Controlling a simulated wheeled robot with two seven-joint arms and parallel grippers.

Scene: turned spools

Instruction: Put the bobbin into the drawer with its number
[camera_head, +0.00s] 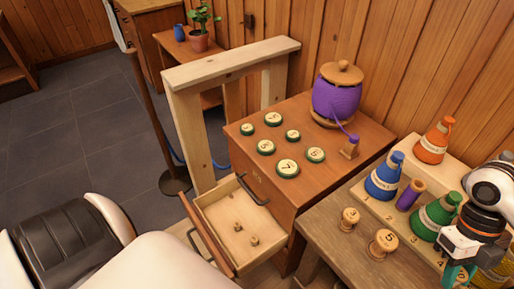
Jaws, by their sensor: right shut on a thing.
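My right gripper (457,274) is at the lower right with teal fingertips, beside the numbered rack. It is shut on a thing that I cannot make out. Two pale wooden bobbins stand on the brown table: one marked 5 (383,244) and a smaller one (348,219) whose number is hard to read. A drawer (190,222) of the brown cabinet (310,185) stands open, with two small wooden pieces (246,234) inside. The mark on the cabinet front is too small to read. My left gripper is not in view.
On the cabinet are several green-rimmed numbered discs (287,168) and a purple lidded jar (337,96). A wooden frame (185,125) rises beside the drawer.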

